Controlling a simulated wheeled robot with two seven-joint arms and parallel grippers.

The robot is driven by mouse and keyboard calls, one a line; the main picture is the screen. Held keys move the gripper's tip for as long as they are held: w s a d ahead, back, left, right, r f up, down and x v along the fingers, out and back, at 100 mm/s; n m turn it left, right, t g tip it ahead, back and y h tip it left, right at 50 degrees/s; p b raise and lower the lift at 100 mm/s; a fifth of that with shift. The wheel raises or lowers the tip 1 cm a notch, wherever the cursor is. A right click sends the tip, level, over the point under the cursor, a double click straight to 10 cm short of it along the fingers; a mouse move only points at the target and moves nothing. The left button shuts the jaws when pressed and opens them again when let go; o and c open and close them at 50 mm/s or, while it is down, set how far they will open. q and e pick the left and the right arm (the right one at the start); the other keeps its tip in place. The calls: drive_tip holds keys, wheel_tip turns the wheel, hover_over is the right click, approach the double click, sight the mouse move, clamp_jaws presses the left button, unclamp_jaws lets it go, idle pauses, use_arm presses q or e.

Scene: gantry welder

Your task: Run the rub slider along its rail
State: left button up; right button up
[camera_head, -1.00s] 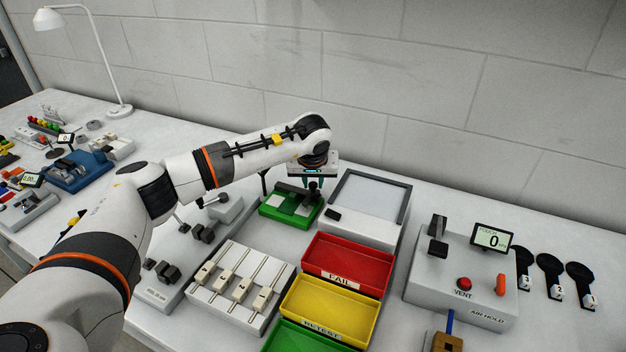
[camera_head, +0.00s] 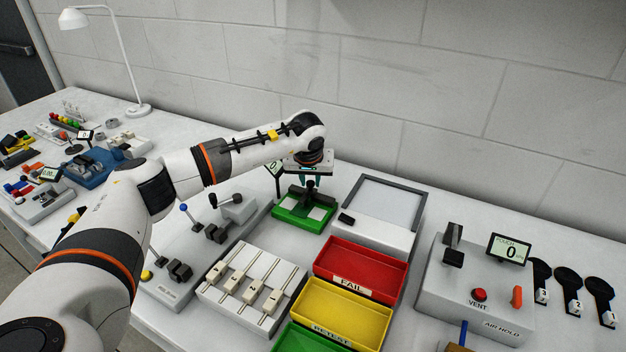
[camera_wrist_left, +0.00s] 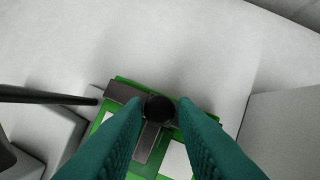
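A green fixture (camera_head: 288,216) with pale pads stands at the back of the bench, in front of the wall. In the left wrist view, a round black knob (camera_wrist_left: 159,108) sits over a dark T-shaped bar (camera_wrist_left: 147,143) on this fixture (camera_wrist_left: 123,80). My left gripper (camera_head: 311,182) points down over the fixture. Its teal fingers (camera_wrist_left: 160,102) stand on either side of the knob, with a thin gap on each side, so it looks open around it. I read no rub label. My right gripper is not in view.
A grey-framed tray (camera_head: 384,203) stands right of the green fixture. Red (camera_head: 360,267) and yellow (camera_head: 343,312) bins and a white block with several slide handles (camera_head: 252,284) are in front. A lever box (camera_head: 236,208) is close on the left.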

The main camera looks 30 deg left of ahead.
use_arm(q)
drive_tip(key=o, duration=0.3)
drive_tip(key=shift+r, duration=0.15)
drive_tip(key=b+v, duration=0.1)
drive_tip(key=v, duration=1.1)
drive_tip(key=shift+w, duration=0.1)
